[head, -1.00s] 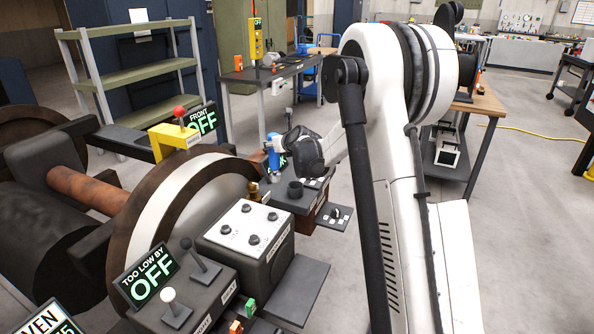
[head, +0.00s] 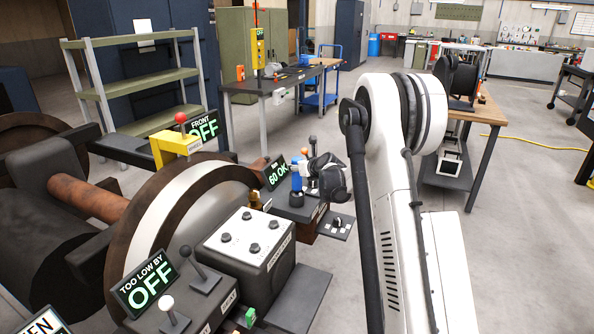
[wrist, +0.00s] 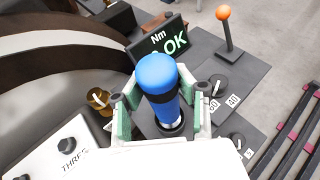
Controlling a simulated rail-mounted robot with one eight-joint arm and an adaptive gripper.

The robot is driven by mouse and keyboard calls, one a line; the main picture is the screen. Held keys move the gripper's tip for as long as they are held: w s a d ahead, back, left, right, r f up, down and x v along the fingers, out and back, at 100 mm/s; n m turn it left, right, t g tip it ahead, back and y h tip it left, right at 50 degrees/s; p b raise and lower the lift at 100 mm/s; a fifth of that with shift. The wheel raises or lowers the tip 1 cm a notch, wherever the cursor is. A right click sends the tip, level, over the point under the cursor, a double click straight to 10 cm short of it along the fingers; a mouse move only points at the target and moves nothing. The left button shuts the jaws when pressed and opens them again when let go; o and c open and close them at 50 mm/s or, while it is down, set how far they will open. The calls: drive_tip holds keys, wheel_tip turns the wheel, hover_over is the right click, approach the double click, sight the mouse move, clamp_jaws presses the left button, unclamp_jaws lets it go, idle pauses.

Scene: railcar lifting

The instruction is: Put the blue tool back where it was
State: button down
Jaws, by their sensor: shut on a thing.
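The blue tool (wrist: 158,78) stands roughly upright between the two fingers of my gripper (wrist: 163,108), which are shut on it. Its blue rounded top and dark lower part show in the wrist view. A black ring shows around its lower end, above a dark grey surface; I cannot tell whether it is seated there. In the head view the blue tool (head: 297,176) is to the left of my gripper (head: 312,178), beside the display reading "60 OK" (head: 277,173). The display (wrist: 160,42) is behind the tool in the wrist view.
A lever with an orange ball (wrist: 224,14) stands near the tool. Flat plates with numbered tags (wrist: 214,104) lie to the right. A grey box with several knobs (head: 250,230) and the large wheel (head: 170,215) are close by on the left.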

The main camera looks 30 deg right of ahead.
drive_tip(key=shift+f, duration=0.5)
drive_tip(key=c, duration=1.3)
unclamp_jaws()
